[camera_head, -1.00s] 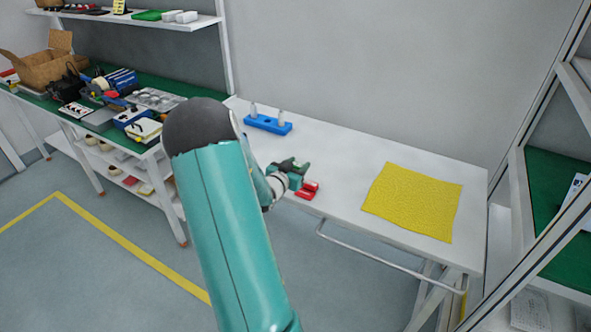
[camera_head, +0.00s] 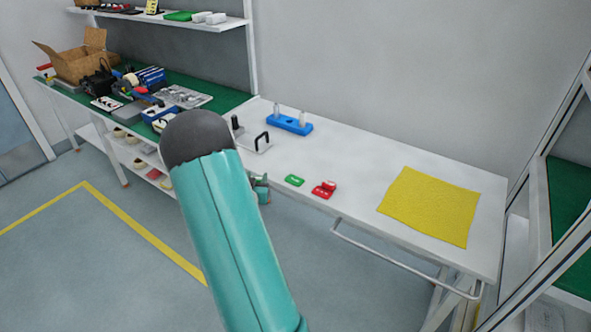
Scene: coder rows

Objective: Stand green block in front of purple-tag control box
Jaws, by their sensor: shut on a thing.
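My gripper (camera_head: 262,190) shows only as a small teal part beside my arm, at the table's front edge. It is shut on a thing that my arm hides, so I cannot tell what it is. A small flat green piece with a white mark (camera_head: 294,181) lies on the white table (camera_head: 360,165), to the right of my gripper and apart from it. I cannot tell if this is the green block or a marker. I cannot make out a purple tag or say which thing is the control box.
A red piece (camera_head: 324,189) lies right of the green one. A blue holder with pale pegs (camera_head: 288,122) and a grey plate with a black handle (camera_head: 256,146) stand behind. A yellow mat (camera_head: 430,205) lies right. The left bench (camera_head: 215,88) is cluttered.

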